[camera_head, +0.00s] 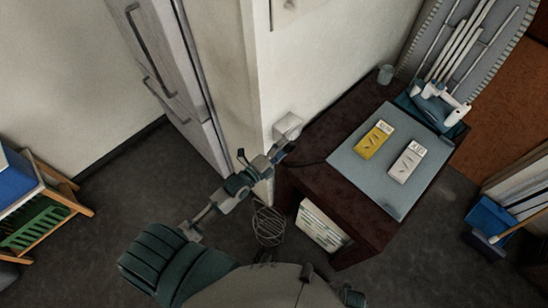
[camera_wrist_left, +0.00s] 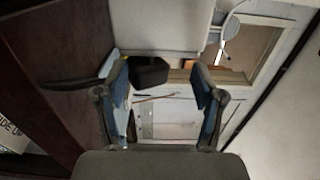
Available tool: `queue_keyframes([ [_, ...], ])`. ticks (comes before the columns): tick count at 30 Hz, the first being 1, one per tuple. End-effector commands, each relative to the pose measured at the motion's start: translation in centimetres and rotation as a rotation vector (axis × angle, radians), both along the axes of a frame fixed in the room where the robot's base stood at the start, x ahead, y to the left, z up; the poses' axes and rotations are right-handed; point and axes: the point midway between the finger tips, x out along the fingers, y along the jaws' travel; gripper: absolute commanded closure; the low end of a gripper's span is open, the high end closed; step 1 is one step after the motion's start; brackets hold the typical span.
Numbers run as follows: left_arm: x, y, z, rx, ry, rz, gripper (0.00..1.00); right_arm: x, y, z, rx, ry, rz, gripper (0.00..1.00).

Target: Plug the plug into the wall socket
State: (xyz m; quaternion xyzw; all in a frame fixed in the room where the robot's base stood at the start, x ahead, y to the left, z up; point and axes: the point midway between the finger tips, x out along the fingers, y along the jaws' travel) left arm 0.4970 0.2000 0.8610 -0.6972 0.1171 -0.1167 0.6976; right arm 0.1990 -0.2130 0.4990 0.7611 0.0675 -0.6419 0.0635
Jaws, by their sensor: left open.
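A white wall socket box (camera_head: 288,127) is on the wall corner beside the dark table, and a pale block (camera_wrist_left: 160,22) that looks like it fills the top of the left wrist view. The black plug (camera_wrist_left: 149,72) is between the fingers of my left gripper (camera_wrist_left: 162,82), closer to the left finger, just below the pale block. Its black cord (camera_wrist_left: 70,85) runs off to the left. I cannot tell whether the plug is in the socket. My left gripper (camera_head: 264,154) is open near the socket in the head view, where the plug is hidden. My right gripper is not visible.
The dark table (camera_head: 345,205) carries a grey mat (camera_head: 362,155) with a yellow block (camera_head: 374,140) and a white block (camera_head: 408,161). A wire basket (camera_head: 268,225) stands on the floor beside it. Open floor lies left of my arm.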

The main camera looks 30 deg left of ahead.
Motion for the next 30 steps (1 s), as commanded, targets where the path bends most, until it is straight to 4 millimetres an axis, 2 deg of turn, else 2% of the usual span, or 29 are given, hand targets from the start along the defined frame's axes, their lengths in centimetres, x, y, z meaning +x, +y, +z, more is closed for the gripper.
queue_keyframes([
  [1,-1.2,0.5,-0.2,0.006,0.004,-0.001,0.28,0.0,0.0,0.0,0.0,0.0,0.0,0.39],
  [6,-4.1,1.1,-0.3,0.008,0.009,-0.003,0.28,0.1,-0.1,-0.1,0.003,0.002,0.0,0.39],
  [12,-6.0,1.1,-0.2,0.011,0.01,-0.005,0.28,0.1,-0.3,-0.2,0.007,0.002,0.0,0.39],
  [30,-6.2,1.4,-0.3,0.008,0.01,-0.006,0.28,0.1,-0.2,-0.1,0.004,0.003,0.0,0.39],
])
